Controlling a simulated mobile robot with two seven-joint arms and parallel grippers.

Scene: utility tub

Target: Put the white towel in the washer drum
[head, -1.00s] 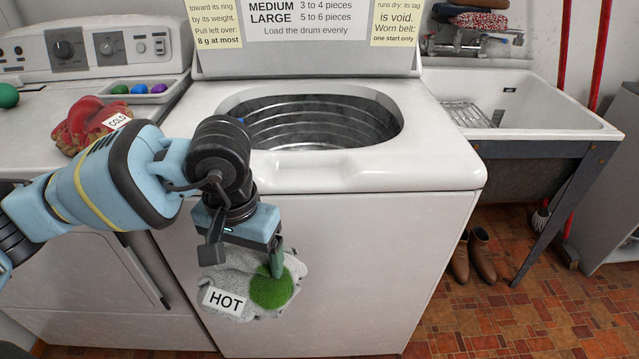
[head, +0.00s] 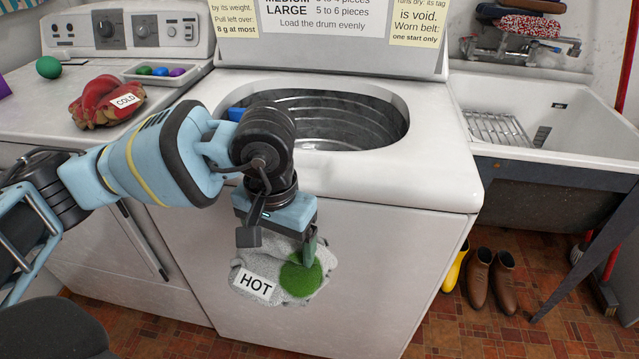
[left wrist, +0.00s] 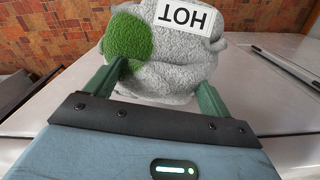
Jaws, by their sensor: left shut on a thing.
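My left gripper (head: 280,243) is shut on a bunched whitish-grey towel (head: 312,290), with a finger at each side of it. The towel has a round fuzzy green patch and a label reading HOT; both also show in the left wrist view, where the towel (left wrist: 180,80) sits between the fingers. It hangs in front of the washer's front panel, below the top rim. The washer drum (head: 345,125) is open at the top, with ribbed metal walls; my left arm hides part of its left side. My right gripper is not in view.
A blue thing (head: 236,114) shows at the drum's left edge, partly hidden. A red bundle labelled COLD (head: 105,103), a green ball (head: 48,67) and a tray (head: 165,79) of small balls sit on the left machine. A sink (head: 545,120) stands right, with boots (head: 490,280) on the floor.

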